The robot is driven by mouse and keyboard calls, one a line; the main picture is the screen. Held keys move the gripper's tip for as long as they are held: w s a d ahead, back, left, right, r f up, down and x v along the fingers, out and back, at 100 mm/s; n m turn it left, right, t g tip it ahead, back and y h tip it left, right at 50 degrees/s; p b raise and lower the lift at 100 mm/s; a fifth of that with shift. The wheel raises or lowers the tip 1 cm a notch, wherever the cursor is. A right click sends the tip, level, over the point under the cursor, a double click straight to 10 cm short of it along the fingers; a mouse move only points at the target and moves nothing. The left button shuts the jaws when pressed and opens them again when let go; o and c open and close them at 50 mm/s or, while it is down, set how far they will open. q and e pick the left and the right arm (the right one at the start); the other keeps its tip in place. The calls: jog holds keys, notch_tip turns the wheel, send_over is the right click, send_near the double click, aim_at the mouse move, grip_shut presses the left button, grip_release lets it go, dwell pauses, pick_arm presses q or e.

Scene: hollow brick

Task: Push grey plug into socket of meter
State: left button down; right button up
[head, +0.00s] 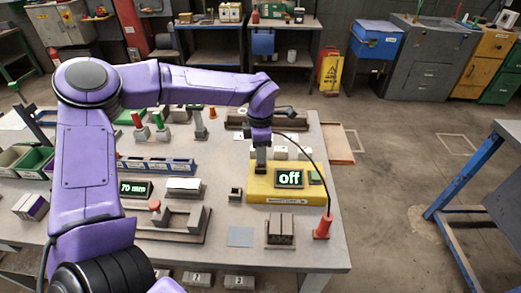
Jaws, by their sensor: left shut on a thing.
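The meter (258,193) is a yellow block on the table's right half, with a dark display (290,178) reading "off" in light green. My left gripper (261,157) points down over the meter's left back part. It is shut on what looks like the grey plug (261,168), mostly hidden between the fingers. The plug's lower end is at the meter's top; I cannot tell whether it is in the socket, which is hidden. My right gripper is out of view.
A dark grooved block (281,230) and a blue-grey square (240,236) lie in front of the meter. A small dark block (235,194) stands left of it. White blocks (303,153) stand behind. A "70 mm" display (134,188) and a clamp-like fixture (180,218) are left.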

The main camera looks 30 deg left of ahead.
pick_arm(q)
jog(key=shift+f, duration=0.8)
jog(key=c, duration=0.8)
grip_release()
notch_tip(320, 180, up, 10)
jog(key=shift+b, duration=0.9)
jog(key=shift+r, duration=0.25)
